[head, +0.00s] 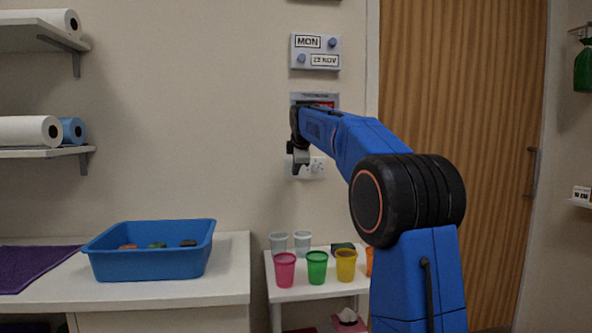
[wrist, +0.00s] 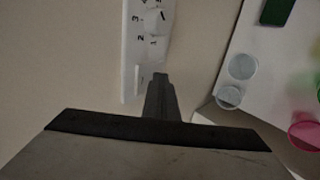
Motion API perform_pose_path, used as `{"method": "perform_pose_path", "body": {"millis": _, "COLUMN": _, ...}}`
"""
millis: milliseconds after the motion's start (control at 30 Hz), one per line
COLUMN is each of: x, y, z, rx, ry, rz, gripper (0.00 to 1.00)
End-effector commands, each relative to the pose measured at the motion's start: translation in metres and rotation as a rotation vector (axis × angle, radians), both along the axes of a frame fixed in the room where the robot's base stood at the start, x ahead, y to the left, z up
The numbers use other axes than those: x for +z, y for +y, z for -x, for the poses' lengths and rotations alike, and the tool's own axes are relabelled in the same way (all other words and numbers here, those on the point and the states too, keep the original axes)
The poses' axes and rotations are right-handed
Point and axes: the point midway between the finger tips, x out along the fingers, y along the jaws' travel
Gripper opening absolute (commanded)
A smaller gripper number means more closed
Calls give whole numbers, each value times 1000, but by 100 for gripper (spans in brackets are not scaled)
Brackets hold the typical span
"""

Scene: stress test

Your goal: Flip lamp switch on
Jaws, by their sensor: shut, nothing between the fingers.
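My gripper (head: 299,168) is shut and empty, pointing down in front of the wall; its fingers (wrist: 160,84) also show in the wrist view. Beside it is a white wall plate (head: 318,168), partly hidden by the gripper in the head view. In the wrist view this plate (wrist: 131,30) carries a round numbered dial (wrist: 155,21), and its lower end lies just left of my fingertips. A small raised part (wrist: 141,78) shows there, but I cannot tell whether it is the lamp switch or its position. Contact is unclear. No lamp is clearly visible.
A calendar panel (head: 315,52) hangs above, with a partly hidden panel (head: 300,97) behind my arm. Below stands a white side table (head: 320,293) with several cups, including a pink cup (head: 285,270). A blue tub (head: 150,265) sits on the left counter.

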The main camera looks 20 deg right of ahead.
Motion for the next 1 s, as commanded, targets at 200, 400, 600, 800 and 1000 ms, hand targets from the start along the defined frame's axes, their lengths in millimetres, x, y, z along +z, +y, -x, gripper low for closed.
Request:
{"method": "perform_pose_path", "body": {"millis": 200, "x": -1, "y": 0, "z": 0, "rx": 0, "ry": 2, "rz": -1, "gripper": 0}}
{"method": "perform_pose_path", "body": {"millis": 400, "x": 6, "y": 0, "z": -1, "rx": 0, "ry": -1, "rz": 0, "gripper": 0}}
{"method": "perform_pose_path", "body": {"millis": 600, "x": 17, "y": 0, "z": 0, "rx": 0, "ry": -8, "rz": 2, "gripper": 0}}
{"method": "perform_pose_path", "body": {"millis": 800, "x": 21, "y": 0, "z": 0, "rx": 0, "ry": -11, "rz": 3, "gripper": 0}}
{"method": "perform_pose_path", "body": {"millis": 1000, "x": 18, "y": 0, "z": 0, "rx": 0, "ry": -5, "rz": 1, "gripper": 0}}
